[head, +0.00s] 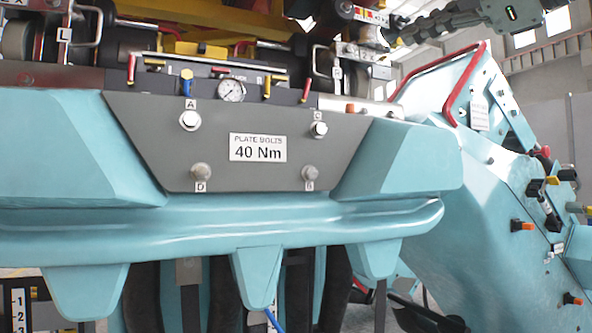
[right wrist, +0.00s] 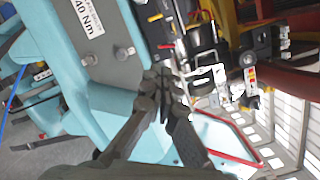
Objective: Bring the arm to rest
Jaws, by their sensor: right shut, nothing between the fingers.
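My right gripper (head: 390,36) comes in from the upper right of the head view, beside the machinery at the top edge of the train front. In the right wrist view its dark fingers (right wrist: 165,84) are together with nothing between them. My left gripper is in neither view. A grey plate (head: 150,128) on the turquoise train front bears a label (head: 258,148) reading "PLATE BOLTS 40 Nm". Bolts A (head: 190,120), D (head: 201,173) and others sit at its corners. The plate also shows in the right wrist view (right wrist: 105,30).
A pressure gauge (head: 231,90) and coloured levers (head: 187,80) line the panel above the plate. A red handrail (head: 465,85) rises at right on a turquoise side body (head: 478,180) with several protruding knobs. White grab handles (head: 318,65) stand near the right gripper.

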